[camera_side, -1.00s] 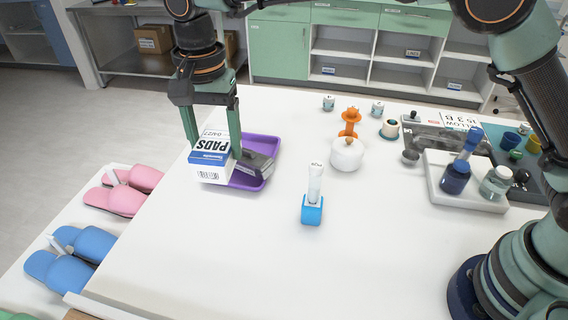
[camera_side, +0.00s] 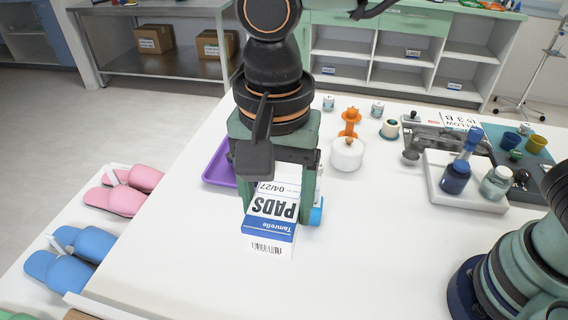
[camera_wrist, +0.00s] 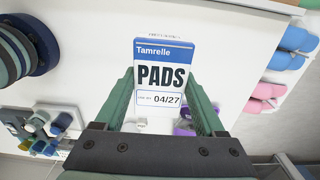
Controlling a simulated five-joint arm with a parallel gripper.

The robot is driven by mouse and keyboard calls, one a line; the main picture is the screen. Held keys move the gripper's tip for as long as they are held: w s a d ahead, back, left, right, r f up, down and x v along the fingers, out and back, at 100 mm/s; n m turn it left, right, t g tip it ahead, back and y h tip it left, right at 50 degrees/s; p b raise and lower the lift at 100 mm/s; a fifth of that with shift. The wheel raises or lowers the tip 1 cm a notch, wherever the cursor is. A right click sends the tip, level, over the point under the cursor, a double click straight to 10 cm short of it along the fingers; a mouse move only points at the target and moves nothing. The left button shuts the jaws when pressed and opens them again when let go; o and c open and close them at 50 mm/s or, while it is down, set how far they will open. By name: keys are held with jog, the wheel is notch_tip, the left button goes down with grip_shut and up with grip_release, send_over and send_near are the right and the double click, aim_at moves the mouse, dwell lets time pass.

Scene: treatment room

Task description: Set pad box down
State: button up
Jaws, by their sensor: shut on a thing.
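The pad box (camera_side: 271,218) is white with a blue band and the word PADS. My gripper (camera_side: 280,200) is shut on it, with a green finger on each side, in the side view. The wrist view shows the box (camera_wrist: 163,75) between the fingers of my gripper (camera_wrist: 167,92), its label facing the camera. Whether the box touches the white table (camera_side: 400,260) is hard to tell. The purple tray (camera_side: 217,167) is behind and left of the box, partly hidden by my arm.
A blue holder (camera_side: 317,214) is mostly hidden right behind my gripper. A white pot (camera_side: 347,155) and an orange item (camera_side: 350,121) stand farther back. A pale tray (camera_side: 470,190) with jars is at right. The table's front middle is clear. Slippers (camera_side: 72,258) lie at left.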

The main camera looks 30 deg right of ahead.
jog(key=shift+s+d+f, duration=0.1)
jog(key=shift+s+d, duration=0.05)
jog(key=shift+s, duration=0.25)
jog(key=shift+f, duration=0.35)
notch_tip(320, 180, down, 19)
jog(key=shift+f, duration=0.15)
jog(key=o, duration=1.4)
jog(key=shift+f, duration=0.1)
